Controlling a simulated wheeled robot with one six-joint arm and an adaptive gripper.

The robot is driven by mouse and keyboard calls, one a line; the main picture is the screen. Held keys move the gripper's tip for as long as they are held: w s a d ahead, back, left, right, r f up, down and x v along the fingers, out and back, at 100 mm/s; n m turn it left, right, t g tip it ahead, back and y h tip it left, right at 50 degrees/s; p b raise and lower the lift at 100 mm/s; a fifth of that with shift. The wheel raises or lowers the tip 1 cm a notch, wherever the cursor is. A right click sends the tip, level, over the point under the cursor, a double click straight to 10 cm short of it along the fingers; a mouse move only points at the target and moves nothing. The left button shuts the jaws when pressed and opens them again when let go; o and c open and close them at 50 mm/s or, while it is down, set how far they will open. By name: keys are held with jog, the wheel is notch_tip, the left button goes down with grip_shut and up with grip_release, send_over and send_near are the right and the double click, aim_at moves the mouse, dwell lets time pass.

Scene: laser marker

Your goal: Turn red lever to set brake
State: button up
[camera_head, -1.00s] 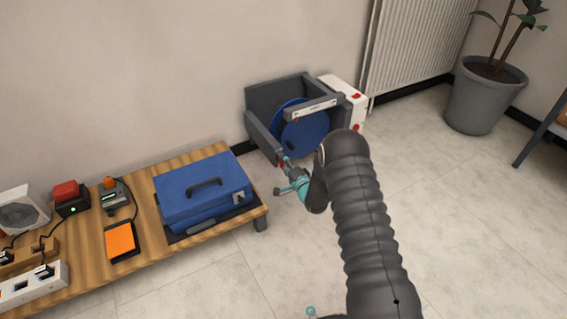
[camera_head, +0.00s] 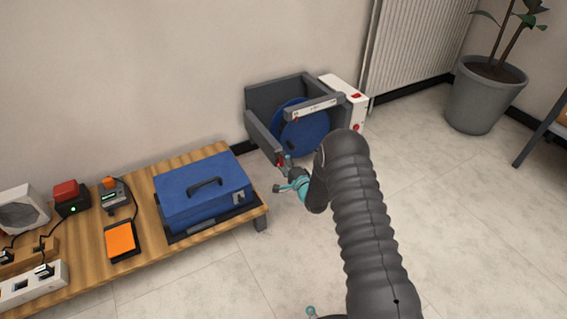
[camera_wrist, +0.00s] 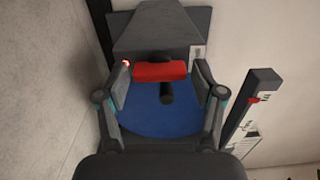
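The red lever (camera_wrist: 160,71) lies crosswise between my gripper's fingers in the wrist view, in front of a blue disc (camera_wrist: 145,118). My gripper (camera_wrist: 160,80) has its two fingers spread, one on each side of the lever. A gap shows at the left finger, and the right finger is close to the lever's end; I cannot tell if it touches. In the head view my gripper (camera_head: 285,166) is at the front left of the grey frame (camera_head: 262,138) that holds the blue disc (camera_head: 306,130). A little red shows beside the fingers there.
A white box (camera_head: 353,103) with red parts stands right of the frame. A wooden bench (camera_head: 185,158) with a blue case (camera_head: 204,192) stands at the left. A radiator (camera_head: 415,45) and a potted plant (camera_head: 478,105) are at the right. The floor in front is clear.

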dwell(0.3)
jog(key=v, duration=1.2)
dwell(0.3)
